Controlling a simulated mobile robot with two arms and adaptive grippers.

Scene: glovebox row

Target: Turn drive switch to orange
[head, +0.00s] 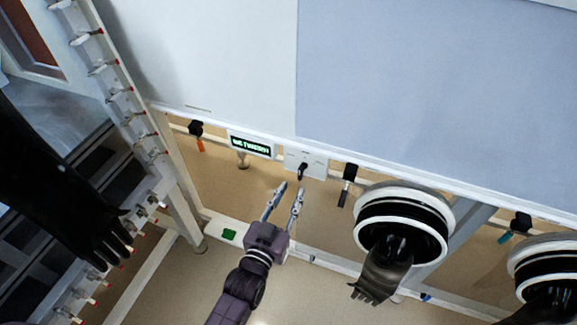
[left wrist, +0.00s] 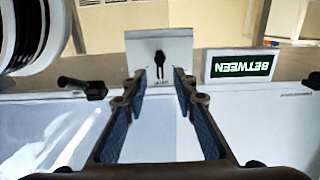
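The drive switch is a small black knob (head: 303,170) on a white plate (head: 318,160) below the cabinet's front edge. The plate (left wrist: 140,48) and the knob (left wrist: 159,66) also show in the left wrist view, centred between my fingers. A display (head: 250,144) left of the plate reads BETWEEN in green; it appears upside down in the left wrist view (left wrist: 240,66). My left gripper (head: 291,187) is open and empty, its fingertips just short of the knob and apparently apart from it. An orange-tipped black fitting (head: 200,144) hangs farther left. My right gripper is out of view.
A glove port (head: 405,205) with a dark hanging glove (head: 380,276) stands close right of the switch, with another port (head: 545,255) farther right. A black fitting (head: 348,172) hangs between switch and port. A slanted post (head: 130,105) and a long black glove (head: 45,180) are left.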

